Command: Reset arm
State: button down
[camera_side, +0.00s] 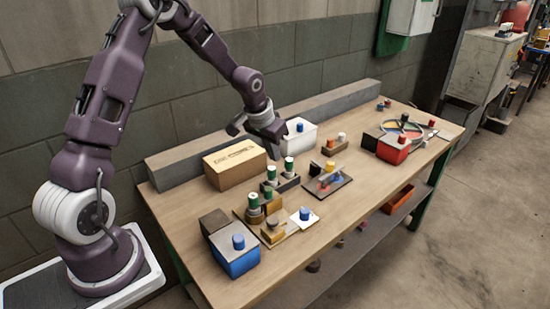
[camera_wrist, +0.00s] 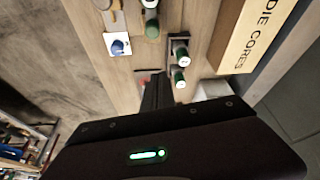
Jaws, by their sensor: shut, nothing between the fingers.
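My gripper (camera_side: 272,136) hangs above the back part of the wooden workbench (camera_side: 330,225), in front of the grey ledge and close to the white bin. Its fingers are shut and empty in the wrist view (camera_wrist: 157,88). Green-and-white cylinders (camera_side: 288,165) stand in a dark holder below and to the right of the gripper.
A white bin (camera_side: 300,136) with a blue knob stands beside the gripper. A blue box (camera_side: 236,256) sits at the front left, a red box (camera_side: 393,150) at the right. A grey ledge (camera_side: 190,160) runs along the back. Bare bench shows at the front right.

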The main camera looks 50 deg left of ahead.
jog(key=s+d+r+m, duration=0.1)
jog(key=s+d+r, duration=0.35)
jog(key=r, duration=0.25)
jog(key=s+d+r, duration=0.3)
jog(key=s+r, duration=0.2)
jog(key=r, duration=0.3)
jog(key=s+d+r, duration=0.2)
jog(key=s+d, duration=0.2)
jog(key=s, duration=0.6)
jog(key=s+d+r+m+t, duration=0.1)
jog(key=s+d+r, duration=0.1)
jog(key=s, duration=0.9)
jog(key=shift+s+d+t+h, duration=0.3)
jog(key=shift+d+h, duration=0.1)
jog(key=shift+d, duration=0.45)
jog(key=shift+r, duration=0.1)
